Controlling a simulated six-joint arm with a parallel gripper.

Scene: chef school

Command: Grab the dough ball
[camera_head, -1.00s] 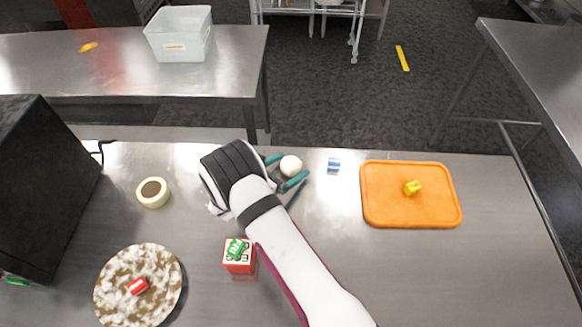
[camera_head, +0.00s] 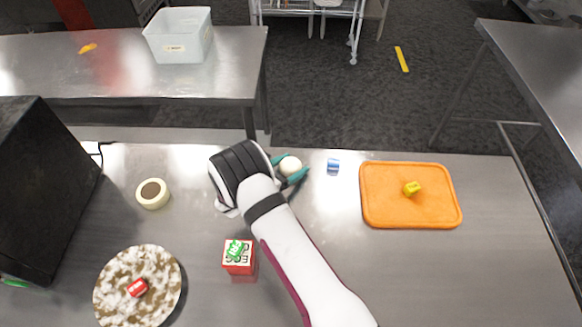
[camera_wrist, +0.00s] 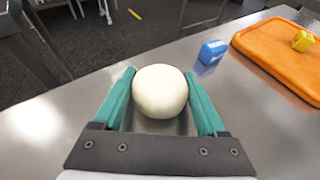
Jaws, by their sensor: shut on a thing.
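The dough ball (camera_head: 290,166) is a smooth, cream-white ball at the far edge of the steel table. My gripper (camera_head: 292,170) has teal fingers and is shut on the ball, one finger on each side. In the wrist view the dough ball (camera_wrist: 160,91) sits between the fingertips of my gripper (camera_wrist: 161,100). Whether the ball touches the table or is slightly above it, I cannot tell.
A small blue and white item (camera_head: 333,165) lies just right of the ball. An orange board (camera_head: 430,210) holds a yellow piece (camera_head: 412,188).

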